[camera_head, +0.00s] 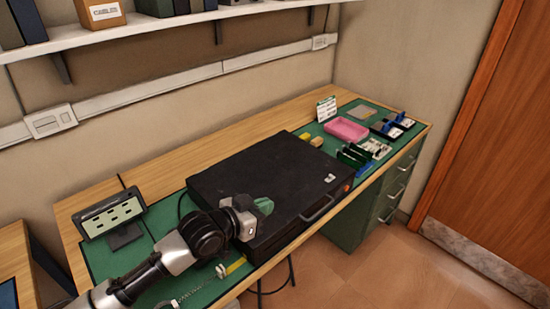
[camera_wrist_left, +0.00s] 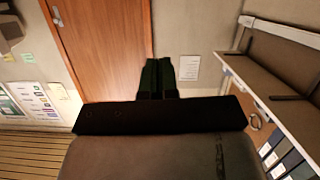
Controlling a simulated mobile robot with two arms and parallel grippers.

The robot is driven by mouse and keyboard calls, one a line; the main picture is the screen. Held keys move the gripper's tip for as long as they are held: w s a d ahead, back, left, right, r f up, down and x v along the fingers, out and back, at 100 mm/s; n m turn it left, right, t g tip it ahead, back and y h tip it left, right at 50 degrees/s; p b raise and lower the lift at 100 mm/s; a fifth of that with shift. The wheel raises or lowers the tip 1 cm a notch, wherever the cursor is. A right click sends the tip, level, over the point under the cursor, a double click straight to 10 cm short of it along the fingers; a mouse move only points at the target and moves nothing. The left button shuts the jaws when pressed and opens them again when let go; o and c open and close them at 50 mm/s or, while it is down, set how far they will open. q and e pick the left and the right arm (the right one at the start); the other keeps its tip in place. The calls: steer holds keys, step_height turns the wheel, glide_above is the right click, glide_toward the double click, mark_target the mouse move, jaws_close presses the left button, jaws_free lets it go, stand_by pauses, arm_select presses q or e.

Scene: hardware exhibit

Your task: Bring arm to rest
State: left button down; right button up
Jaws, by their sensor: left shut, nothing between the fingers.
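My left arm comes in from the lower left in the head view. Its gripper (camera_head: 263,206) is over the near left part of a closed black case (camera_head: 285,180) on the workbench. The green fingers are together with nothing between them. In the left wrist view the fingers (camera_wrist_left: 158,78) also show side by side, pointing toward a wall and a brown door. Whether the gripper touches the case cannot be told. My right gripper is in neither view.
The wooden bench carries a green mat (camera_head: 140,250). A display stand (camera_head: 110,215) is at its left. A pink tray (camera_head: 346,129) and small electronic parts are at its right. A wall shelf (camera_head: 130,27) hangs above. Open floor (camera_head: 400,270) lies right, before a wooden door (camera_head: 490,130).

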arm_select(q)
steer(key=s+f+n+g+y, duration=0.1)
steer(key=s+f+g+y, duration=0.15)
steer(key=s+f, duration=0.45)
steer(key=s+a+f+n+g+y, duration=0.2)
steer(key=s+a+y, duration=0.15)
steer(key=s, duration=0.45)
steer(key=s+a+f+n+g+y, duration=0.1)
steer(key=s+a+g+y, duration=0.1)
steer(key=s+a, duration=0.4)
steer(key=s+a+f+n+g+y, duration=0.15)
steer(key=s+a, duration=0.25)
steer(key=s, duration=0.5)
step_height(320, 180, down, 25)
steer(key=g, duration=0.1)
steer(key=s+a+f+g, duration=0.1)
steer(key=s+a+f, duration=0.1)
steer(key=s+f, duration=1.4)
steer(key=shift+s+f+y, duration=0.2)
steer(key=shift+f+y, duration=0.25)
steer(key=shift+f, duration=0.15)
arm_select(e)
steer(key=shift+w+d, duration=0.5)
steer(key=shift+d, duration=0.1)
